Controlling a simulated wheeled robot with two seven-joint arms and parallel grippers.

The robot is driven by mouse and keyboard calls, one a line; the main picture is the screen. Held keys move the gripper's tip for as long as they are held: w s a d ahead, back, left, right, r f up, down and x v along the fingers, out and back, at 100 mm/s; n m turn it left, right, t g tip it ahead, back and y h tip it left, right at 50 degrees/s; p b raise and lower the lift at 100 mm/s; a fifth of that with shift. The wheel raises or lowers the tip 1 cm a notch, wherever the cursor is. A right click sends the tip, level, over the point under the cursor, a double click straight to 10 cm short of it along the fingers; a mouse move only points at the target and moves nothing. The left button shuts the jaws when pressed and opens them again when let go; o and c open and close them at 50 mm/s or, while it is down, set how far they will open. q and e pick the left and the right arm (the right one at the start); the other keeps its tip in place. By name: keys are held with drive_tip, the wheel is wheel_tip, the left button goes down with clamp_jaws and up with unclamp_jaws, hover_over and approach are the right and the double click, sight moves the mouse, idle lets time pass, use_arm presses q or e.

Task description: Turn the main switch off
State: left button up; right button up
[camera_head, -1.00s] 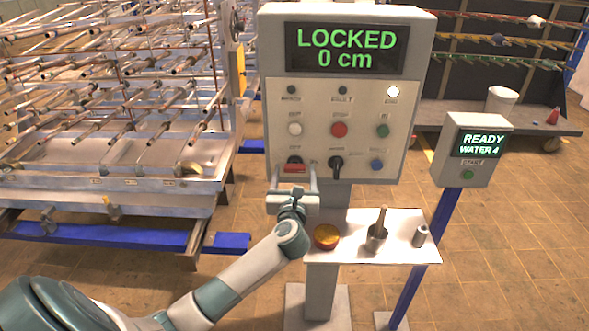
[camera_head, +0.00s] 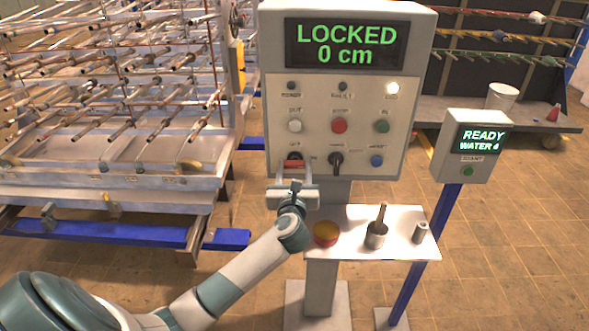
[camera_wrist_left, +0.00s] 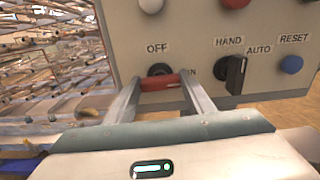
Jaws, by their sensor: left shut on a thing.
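The main switch has a red handle (camera_head: 295,164) at the lower left of the grey control panel (camera_head: 263,120). The handle lies roughly level, below the OFF label; an ON label on its right is partly hidden in the left wrist view. My left gripper (camera_head: 294,170) reaches it from the front. In the left wrist view, its two fingers (camera_wrist_left: 161,84) stand at the two ends of the red handle (camera_wrist_left: 160,83), shut on it. My right gripper is not in view.
A black HAND/AUTO selector (camera_head: 336,160) sits just right of the switch, with a blue RESET button (camera_head: 377,161) beyond.

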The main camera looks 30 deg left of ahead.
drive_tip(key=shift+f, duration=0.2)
use_arm(q)
drive_tip(key=n+b, duration=0.2)
drive_tip(key=n, duration=0.1)
drive_tip(key=shift+f+n, duration=0.15)
drive_tip(key=shift+n, duration=0.25)
drive_tip(key=n+b, duration=0.3)
drive_tip(key=n, duration=0.2)
drive_tip(key=shift+s+a+n, duration=0.1)
drive_tip(key=shift+n, duration=0.2)
drive_tip(key=n+b, duration=0.2)
drive_tip(key=n, duration=0.1)
drive_tip(key=shift+f+n, duration=0.15)
drive_tip(key=shift+n, duration=0.15)
drive_tip(key=n+b, duration=0.3)
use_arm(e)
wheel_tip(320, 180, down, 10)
use_arm(q)
drive_tip(key=shift+a+n+b, duration=0.1)
drive_tip(key=shift+n+b, duration=0.4)
drive_tip(key=shift+n, duration=0.2)
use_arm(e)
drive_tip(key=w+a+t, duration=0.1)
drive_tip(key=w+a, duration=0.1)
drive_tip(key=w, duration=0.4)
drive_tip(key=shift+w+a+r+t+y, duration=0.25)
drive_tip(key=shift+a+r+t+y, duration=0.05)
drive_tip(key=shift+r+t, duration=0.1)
